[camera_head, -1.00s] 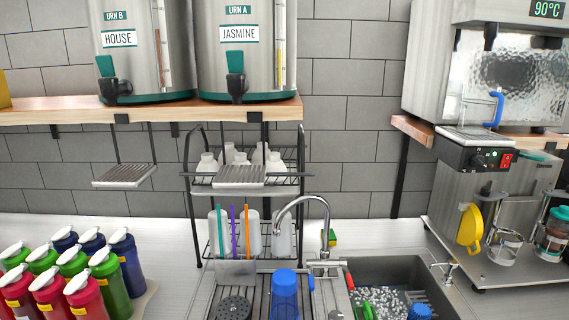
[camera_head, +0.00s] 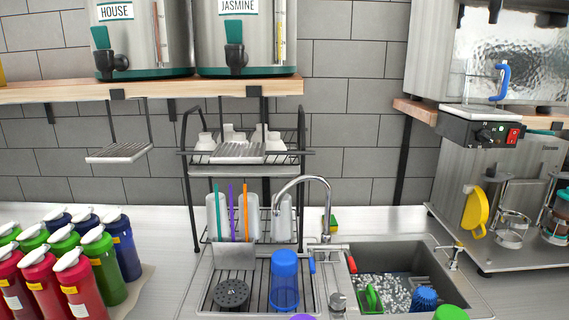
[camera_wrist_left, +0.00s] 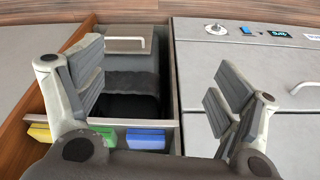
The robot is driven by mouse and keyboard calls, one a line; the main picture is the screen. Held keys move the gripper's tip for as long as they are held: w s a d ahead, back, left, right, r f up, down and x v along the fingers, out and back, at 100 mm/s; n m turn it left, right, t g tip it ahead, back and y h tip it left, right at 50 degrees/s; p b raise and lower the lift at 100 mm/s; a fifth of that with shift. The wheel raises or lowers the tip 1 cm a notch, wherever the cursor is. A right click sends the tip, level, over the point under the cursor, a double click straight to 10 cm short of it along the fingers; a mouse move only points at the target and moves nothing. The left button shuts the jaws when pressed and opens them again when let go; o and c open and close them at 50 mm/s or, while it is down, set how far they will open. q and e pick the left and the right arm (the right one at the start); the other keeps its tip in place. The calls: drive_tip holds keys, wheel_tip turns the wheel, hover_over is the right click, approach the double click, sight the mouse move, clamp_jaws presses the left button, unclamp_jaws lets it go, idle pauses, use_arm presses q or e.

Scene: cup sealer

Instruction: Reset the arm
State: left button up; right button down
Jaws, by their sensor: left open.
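My left gripper (camera_wrist_left: 155,95) shows in the left wrist view with its two grey padded fingers spread wide apart. Nothing is between them. Beyond the fingers are a dark recess (camera_wrist_left: 130,105) and a grey panel with a handle (camera_wrist_left: 128,44). Neither gripper shows in the head view. My right gripper is in no view.
In the head view, the sink (camera_head: 400,258) holds white bits and a blue brush (camera_head: 424,298). A blue cup (camera_head: 285,280) stands on the drainer left of it. Several squeeze bottles (camera_head: 100,262) stand at the left. Two urns (camera_head: 246,40) sit on the shelf (camera_head: 150,88).

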use_arm(q)
drive_tip(key=s+a+f+b, duration=0.1)
drive_tip(key=s+f+b, duration=0.2)
drive_tip(key=s+f, duration=0.5)
drive_tip(key=s+a+f+g+b, duration=0.1)
drive_tip(key=s+f+b, duration=0.2)
drive_tip(key=s+f, duration=0.5)
wheel_tip(320, 180, down, 7)
drive_tip(key=shift+a, duration=0.4)
drive_tip(key=shift+s, duration=0.1)
